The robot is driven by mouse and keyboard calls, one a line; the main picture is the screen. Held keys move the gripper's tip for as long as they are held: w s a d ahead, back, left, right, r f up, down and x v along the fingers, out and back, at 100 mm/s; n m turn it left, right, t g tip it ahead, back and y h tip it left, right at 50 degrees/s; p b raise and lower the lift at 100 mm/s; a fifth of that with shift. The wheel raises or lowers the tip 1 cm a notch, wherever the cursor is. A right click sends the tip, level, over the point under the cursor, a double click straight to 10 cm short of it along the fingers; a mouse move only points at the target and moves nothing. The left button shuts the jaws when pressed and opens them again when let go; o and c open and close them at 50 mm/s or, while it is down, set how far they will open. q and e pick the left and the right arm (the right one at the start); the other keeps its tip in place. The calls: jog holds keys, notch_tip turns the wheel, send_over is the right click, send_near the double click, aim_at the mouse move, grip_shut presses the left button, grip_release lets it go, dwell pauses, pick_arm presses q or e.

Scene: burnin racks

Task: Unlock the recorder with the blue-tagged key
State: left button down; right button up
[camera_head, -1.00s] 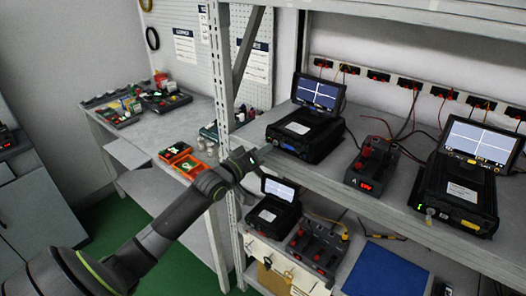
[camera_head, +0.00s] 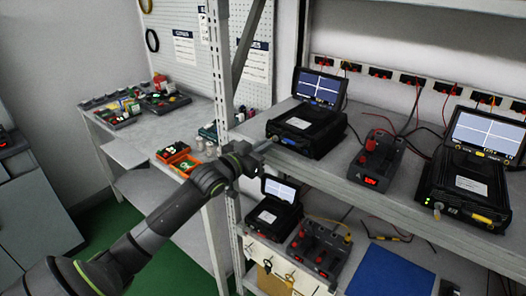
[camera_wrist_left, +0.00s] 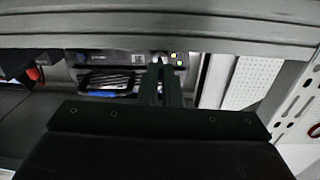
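My left gripper (camera_head: 264,147) is at the upper shelf's front edge, just left of a black recorder (camera_head: 306,128) with a blue tab and a raised screen. In the left wrist view, my left gripper (camera_wrist_left: 163,68) points at the recorder's front panel (camera_wrist_left: 115,57), near small lit lamps. Its dark fingers are close together, with a small light bit at the tips. I cannot tell whether that is a held key or part of the panel. No blue tag shows between the fingers. Small tagged items (camera_head: 290,277) hang on the pale lower front; their tag colours are unclear. My right gripper is not in view.
The metal rack post (camera_head: 222,75) stands just left of my gripper. A red-knobbed supply (camera_head: 374,162) and a yellow-tabbed recorder (camera_head: 464,185) share the upper shelf. Below are a smaller screened unit (camera_head: 274,205) and a blue mat (camera_head: 388,275). Orange bins (camera_head: 180,163) are at left.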

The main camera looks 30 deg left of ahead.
pick_arm(q)
jog(key=shift+m+b, duration=2.1)
jog(key=shift+m, duration=2)
jog(key=c, duration=1.9)
grip_release()
